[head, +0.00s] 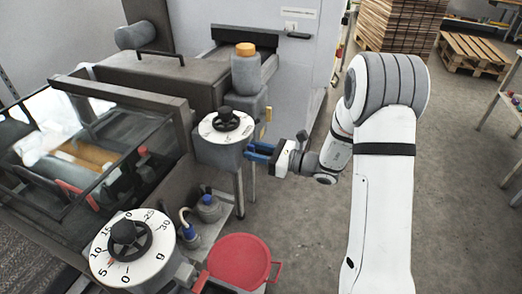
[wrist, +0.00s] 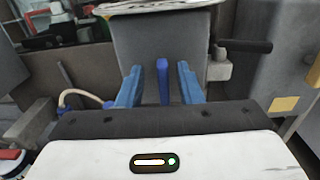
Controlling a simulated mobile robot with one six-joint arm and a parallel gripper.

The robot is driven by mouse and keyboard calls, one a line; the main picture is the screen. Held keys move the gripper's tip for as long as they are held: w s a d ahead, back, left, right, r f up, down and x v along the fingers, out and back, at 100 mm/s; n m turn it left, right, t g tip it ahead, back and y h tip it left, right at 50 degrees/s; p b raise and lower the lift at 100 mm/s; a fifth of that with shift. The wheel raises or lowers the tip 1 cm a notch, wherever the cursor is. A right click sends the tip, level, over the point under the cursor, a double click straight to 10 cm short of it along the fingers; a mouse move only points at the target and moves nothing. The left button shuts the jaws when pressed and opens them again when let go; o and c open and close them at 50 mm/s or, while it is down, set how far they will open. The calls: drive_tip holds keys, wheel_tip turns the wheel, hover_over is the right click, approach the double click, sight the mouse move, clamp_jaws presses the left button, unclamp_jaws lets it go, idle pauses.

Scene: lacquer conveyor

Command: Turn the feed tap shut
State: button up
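A dark blue lever (wrist: 163,82), which looks like the feed tap's handle, stands upright against the front of a grey box (wrist: 165,40) in the wrist view. My gripper (wrist: 158,76) has its two lighter blue fingers on either side of the lever, with a gap showing on both sides. It is open. In the head view my gripper (head: 261,152) reaches left to the grey box (head: 220,157) below the upper white dial (head: 221,127). There the lever is hard to tell from the blue fingers. The tap's body and outlet are not clearly seen.
A black handle (wrist: 246,46) sticks out right of the fingers. A larger numbered dial (head: 123,250) and a red round lid (head: 240,262) are nearer. A grey bottle with orange cap (head: 245,68) stands behind the upper dial. The floor at right is mostly free.

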drive_tip(key=shift+c, duration=0.3)
drive_tip(key=shift+f, duration=0.1)
clamp_jaws()
